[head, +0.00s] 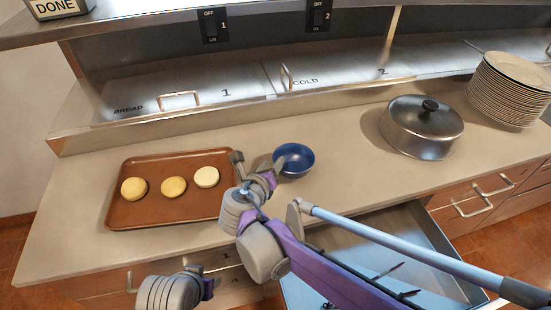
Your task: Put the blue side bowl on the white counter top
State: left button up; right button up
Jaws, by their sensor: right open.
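The blue side bowl (300,158) stands upright on the light counter top (345,155), right of the brown tray. It looks empty. My right gripper (259,164) is open at the bowl's left side. One finger overlaps the bowl's left rim in the picture, and the other is farther left, near the tray's edge. I cannot tell whether the finger touches the bowl or is inside it. Part of my left arm's end (175,290) shows at the bottom, in front of the counter; its fingers are not clear.
A brown tray (135,214) with three buns lies on the left. A lidded metal pot (420,138) and a stack of plates (508,90) stand on the right. An open drawer (435,240) sticks out below the counter. Bread and cold bins (185,90) line the back.

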jog(key=v, duration=0.6)
jog(key=shift+s, duration=0.3)
jog(key=s+d+f+m+g, duration=0.1)
jog(key=d+m, duration=0.2)
jog(key=s+d+f+m+g, duration=0.1)
jog(key=d+m, duration=0.2)
jog(key=d, duration=0.1)
jog(key=s+d+f+m+g, duration=0.1)
jog(key=d+f+m, duration=0.1)
jog(key=d+m, duration=0.1)
jog(key=shift+s+d+f+h, duration=0.1)
jog(key=shift+d+h, duration=0.3)
jog(key=s+d+f+m+g+y, duration=0.1)
jog(key=s+d+f+m, duration=0.2)
jog(key=m, duration=0.7)
jog(key=s+d+f+m+g+y, duration=0.1)
jog(key=s+d+f+m+g, duration=0.1)
jog(key=s+d+m, duration=0.3)
jog(key=s+d+f+m+g+y, duration=0.1)
jog(key=s+d+f+m, duration=0.3)
jog(key=s+m, duration=0.5)
jog(key=m, duration=0.6)
jog(key=shift+s+f+g+y, duration=0.2)
jog(key=shift+f+g+y, duration=0.1)
jog(key=shift+g+y, duration=0.1)
jog(key=shift+d, duration=0.1)
